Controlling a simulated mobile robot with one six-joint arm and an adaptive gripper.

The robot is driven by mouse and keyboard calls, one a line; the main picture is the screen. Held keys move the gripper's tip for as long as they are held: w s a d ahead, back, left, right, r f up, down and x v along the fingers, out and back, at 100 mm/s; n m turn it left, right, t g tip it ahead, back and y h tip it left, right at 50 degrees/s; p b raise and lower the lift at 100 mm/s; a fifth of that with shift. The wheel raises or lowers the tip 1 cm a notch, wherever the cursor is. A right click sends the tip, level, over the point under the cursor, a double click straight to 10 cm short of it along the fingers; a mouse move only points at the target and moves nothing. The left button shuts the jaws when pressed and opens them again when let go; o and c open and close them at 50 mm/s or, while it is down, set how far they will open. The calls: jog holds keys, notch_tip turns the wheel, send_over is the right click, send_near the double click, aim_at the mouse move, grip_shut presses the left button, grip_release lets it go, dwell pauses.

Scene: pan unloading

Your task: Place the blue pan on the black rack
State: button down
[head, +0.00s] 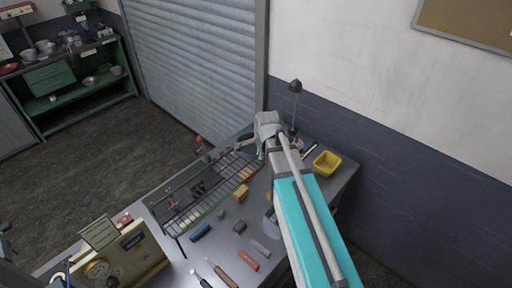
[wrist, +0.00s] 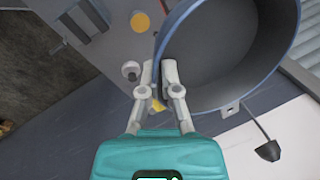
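The blue pan (wrist: 225,60) fills the upper right of the wrist view, with a grey inside and a blue rim. My gripper (wrist: 158,68) has one finger on each side of the pan's wall and looks closed on it. In the head view my gripper (head: 263,150) is over the far end of the bench, and a dark edge of the pan (head: 246,143) shows to its left; the rest is hidden. The black rack (head: 178,222), a wire frame, lies on the bench to the left of my gripper, with small items seen in or under it.
A yellow bin (head: 326,164) stands at the right of the bench and a lamp (head: 295,88) at the back. An orange block (head: 241,192), a red block (head: 248,260) and other small items lie in front of the rack. A beige device (head: 128,262) stands front left.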

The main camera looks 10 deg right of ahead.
jog(key=shift+w+f, duration=0.1)
jog(key=shift+w+d+f+b, duration=0.15)
jog(key=shift+w+f+b, duration=0.15)
jog(key=shift+w+b, duration=0.15)
jog(key=w+d+f+b, duration=0.1)
jog(key=w+f+b, duration=0.1)
jog(key=w, duration=0.1)
jog(key=w+d+f+b, duration=0.1)
jog(key=w+f+b, duration=0.2)
jog(key=w, duration=0.1)
jog(key=w+d+f+b, duration=0.1)
jog(key=w+f+b, duration=0.2)
jog(key=w, duration=0.1)
jog(key=shift+w+d+f, duration=0.15)
jog(key=shift+d, duration=0.25)
jog(key=shift+w+d+f+b, duration=0.1)
jog(key=shift+w+f+b, duration=0.3)
jog(key=shift+f+b, duration=1.65)
jog(key=shift+b, duration=0.05)
jog(key=shift+f, duration=0.1)
